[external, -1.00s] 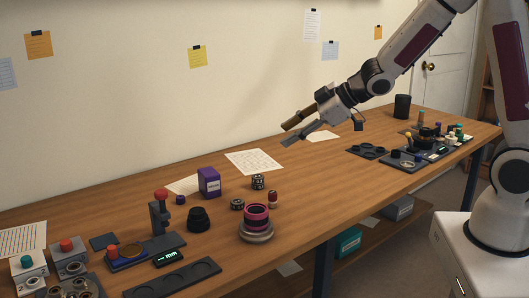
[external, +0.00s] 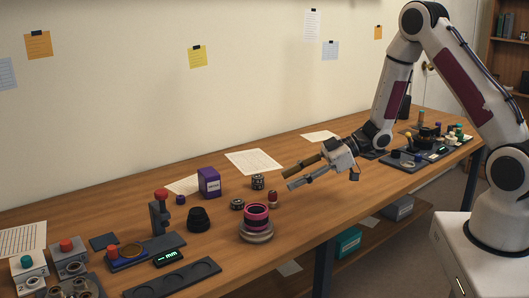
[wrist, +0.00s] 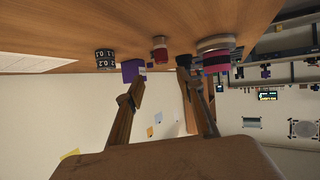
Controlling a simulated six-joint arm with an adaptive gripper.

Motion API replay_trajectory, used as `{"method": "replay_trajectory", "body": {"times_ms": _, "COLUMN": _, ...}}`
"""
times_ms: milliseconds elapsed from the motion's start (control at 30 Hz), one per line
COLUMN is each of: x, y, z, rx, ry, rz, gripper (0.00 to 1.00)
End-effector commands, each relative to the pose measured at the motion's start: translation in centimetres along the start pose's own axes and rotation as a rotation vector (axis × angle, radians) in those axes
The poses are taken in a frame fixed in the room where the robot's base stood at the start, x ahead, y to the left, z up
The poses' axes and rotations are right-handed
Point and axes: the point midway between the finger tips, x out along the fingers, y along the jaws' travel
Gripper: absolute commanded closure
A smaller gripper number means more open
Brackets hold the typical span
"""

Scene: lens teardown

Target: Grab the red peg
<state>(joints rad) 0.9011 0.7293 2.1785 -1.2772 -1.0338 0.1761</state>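The red peg (external: 272,199), a small upright piece with a pale band, stands on the wooden table between the dark numbered cylinder and the magenta-ringed lens assembly. In the wrist view the red peg (wrist: 160,51) appears above the gap between my fingertips. My gripper (external: 287,181) is open and empty, above the table and up and to the right of the peg in the external view. Its two fingers also show spread in the wrist view (wrist: 161,86). It is not touching the peg.
The lens assembly (external: 257,228) stands close to the peg at lower left. The numbered cylinder (external: 258,182) and a smaller black ring (external: 237,204) are nearby. A purple box (external: 209,183) stands further left. The table right of the peg is clear.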

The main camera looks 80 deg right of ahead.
Motion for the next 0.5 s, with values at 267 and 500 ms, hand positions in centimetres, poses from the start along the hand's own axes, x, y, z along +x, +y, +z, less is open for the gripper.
{"method": "replay_trajectory", "body": {"times_ms": 267, "x": -0.36, "y": -0.86, "z": 1.56, "rx": 0.046, "ry": 0.062, "rz": -0.052, "gripper": 0.63}}
{"method": "replay_trajectory", "body": {"times_ms": 500, "x": -0.38, "y": -0.95, "z": 1.58, "rx": 0.048, "ry": 0.066, "rz": -0.057, "gripper": 0.63}}
